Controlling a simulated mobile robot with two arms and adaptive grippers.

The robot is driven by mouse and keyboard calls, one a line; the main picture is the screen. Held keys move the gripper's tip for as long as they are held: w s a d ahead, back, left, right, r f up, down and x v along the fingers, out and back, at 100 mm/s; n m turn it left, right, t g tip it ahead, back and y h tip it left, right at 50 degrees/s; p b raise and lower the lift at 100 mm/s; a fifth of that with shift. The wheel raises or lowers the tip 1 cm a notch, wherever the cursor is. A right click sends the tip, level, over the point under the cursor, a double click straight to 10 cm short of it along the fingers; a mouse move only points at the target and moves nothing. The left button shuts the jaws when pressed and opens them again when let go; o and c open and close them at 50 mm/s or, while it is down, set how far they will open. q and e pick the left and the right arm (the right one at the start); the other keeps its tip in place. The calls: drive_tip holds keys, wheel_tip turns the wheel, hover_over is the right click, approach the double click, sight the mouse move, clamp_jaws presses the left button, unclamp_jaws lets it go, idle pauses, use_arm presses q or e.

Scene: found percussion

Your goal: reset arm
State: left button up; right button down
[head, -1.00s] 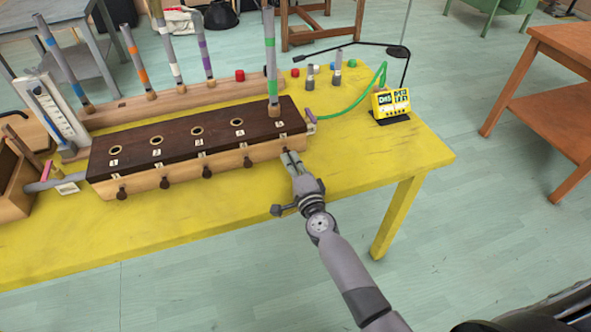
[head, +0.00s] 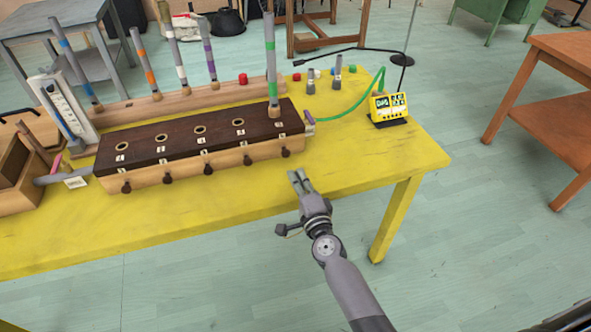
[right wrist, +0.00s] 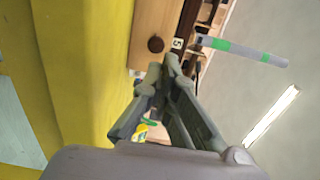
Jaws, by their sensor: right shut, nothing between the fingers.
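My right gripper (head: 300,180) is shut and empty, over the front part of the yellow table, apart from the wooden box. It also shows in the right wrist view (right wrist: 168,72), with its fingertips together. The wooden box (head: 200,140) has a dark top with several holes and a row of dark knobs on its front. A grey tube with green bands (head: 271,65) stands upright in the rightmost hole; it also shows in the right wrist view (right wrist: 240,50). My left gripper is not in view.
Several banded tubes stand in a wooden rack (head: 180,98) behind the box. A yellow device (head: 388,106) with a green hose sits at the table's right end. A black stand arm reaches over the back right. The yellow table (head: 365,165) is clear at front right.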

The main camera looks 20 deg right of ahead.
drive_tip(key=shift+s, duration=3.3)
drive_tip(key=s+a+f+n+g+y, duration=0.1)
drive_tip(key=s+f+n+g, duration=0.45)
drive_tip(key=f, duration=0.95)
drive_tip(key=s+f+n+g+y, duration=0.1)
drive_tip(key=s+f+n+g, duration=0.2)
drive_tip(key=s+f+n, duration=0.9)
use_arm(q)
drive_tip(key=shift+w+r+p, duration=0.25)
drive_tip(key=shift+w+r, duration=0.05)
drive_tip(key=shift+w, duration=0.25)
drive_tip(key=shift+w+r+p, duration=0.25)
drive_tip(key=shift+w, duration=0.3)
use_arm(e)
drive_tip(key=s+d+f+n+g+h, duration=0.1)
drive_tip(key=s+d+f+g, duration=0.3)
drive_tip(key=s+f, duration=0.6)
drive_tip(key=s+d+f+n+g+h, duration=0.1)
drive_tip(key=s+d+f+g, duration=0.3)
drive_tip(key=s+f, duration=0.6)
drive_tip(key=s, duration=0.7)
drive_tip(key=shift+s+d+n+h, duration=0.2)
drive_tip(key=shift+s+n+h, duration=0.05)
drive_tip(key=shift+n+h, duration=0.1)
